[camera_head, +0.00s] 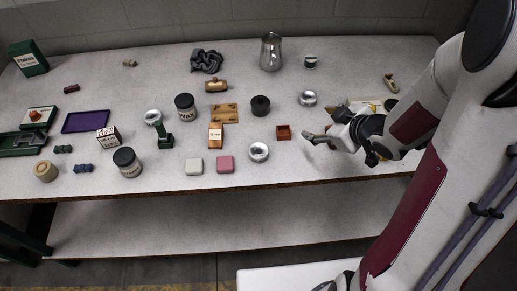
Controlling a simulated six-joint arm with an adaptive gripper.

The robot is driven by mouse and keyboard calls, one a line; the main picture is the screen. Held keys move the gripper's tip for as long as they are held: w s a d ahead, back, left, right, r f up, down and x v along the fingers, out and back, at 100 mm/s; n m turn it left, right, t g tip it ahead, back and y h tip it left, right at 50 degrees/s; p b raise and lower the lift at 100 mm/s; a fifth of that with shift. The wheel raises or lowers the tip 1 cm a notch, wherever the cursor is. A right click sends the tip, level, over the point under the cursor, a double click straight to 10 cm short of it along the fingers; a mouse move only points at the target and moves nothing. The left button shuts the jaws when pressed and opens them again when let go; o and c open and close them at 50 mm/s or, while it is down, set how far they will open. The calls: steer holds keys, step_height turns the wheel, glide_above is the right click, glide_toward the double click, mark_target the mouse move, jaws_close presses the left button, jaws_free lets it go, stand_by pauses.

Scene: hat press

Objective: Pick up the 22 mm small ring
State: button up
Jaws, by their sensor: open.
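I cannot tell which, if any, is the 22 mm small ring; no size marking is readable. My gripper (311,138) is open over the right part of the table, to the right of the front silver piece and apart from it.
Some items at the right are partly hidden by my arm.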

mark_target(261, 151)
steer(key=a+f+y, duration=0.1)
steer(key=s+a+f+y, duration=0.1)
steer(key=a, duration=0.1)
steer(key=s+a+f+n+y, duration=0.1)
steer(key=shift+a+f+g+y, duration=0.3)
steer(key=shift+a+f, duration=0.05)
steer(key=shift+f, duration=0.05)
steer(key=s+a+y, duration=0.2)
steer(key=a, duration=0.1)
steer(key=s+a+y, duration=0.1)
steer(key=shift+s+a+f+n+g+y, duration=0.25)
steer(key=shift+s+f+n+g+y, duration=0.05)
steer(key=shift+s+n+y, duration=0.1)
steer(key=shift+s+a+r+y, duration=0.1)
steer(key=shift+s+a+y, duration=0.1)
steer(key=shift+s+y, duration=0.1)
steer(key=shift+w+a, duration=0.1)
steer(key=shift+x, duration=1.25)
steer(key=shift+w+a+f, duration=0.35)
steer(key=shift+a+f, duration=0.2)
steer(key=shift+w+a+f, duration=0.4)
steer(key=shift+a+f, duration=0.15)
steer(key=shift+x, duration=0.95)
